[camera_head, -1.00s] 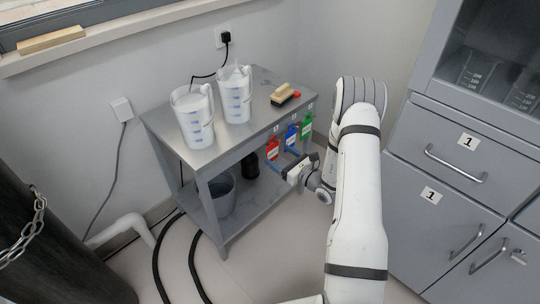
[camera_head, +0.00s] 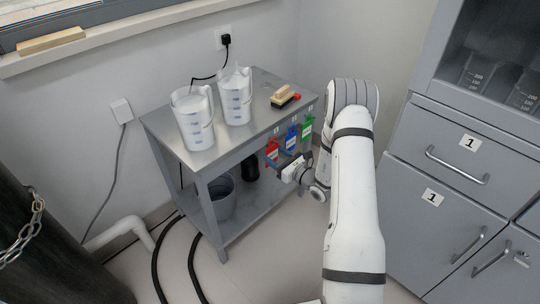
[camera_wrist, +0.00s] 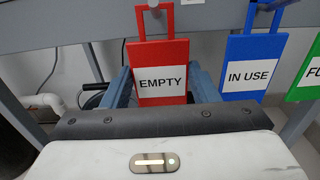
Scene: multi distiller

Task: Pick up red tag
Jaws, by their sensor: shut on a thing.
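The red tag (camera_head: 272,150) hangs at the front edge of the grey cart, leftmost of three tags. In the wrist view the red tag (camera_wrist: 160,55) reads "EMPTY", and its loop handle still sits at a hook under the cart's edge. My gripper (camera_head: 284,170) is in front of the cart. In the wrist view my gripper's blue fingers (camera_wrist: 160,90) are on both sides of the tag's lower part, shut on it. The tag's bottom edge is hidden behind my gripper body.
A blue "IN USE" tag (camera_wrist: 248,65) hangs close right of the red one, then a green tag (camera_head: 307,128). The cart (camera_head: 215,155) carries two white jugs (camera_head: 192,118) and a brush (camera_head: 284,96). A bucket (camera_head: 221,195) stands on its lower shelf. Grey cabinets (camera_head: 450,185) stand at right.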

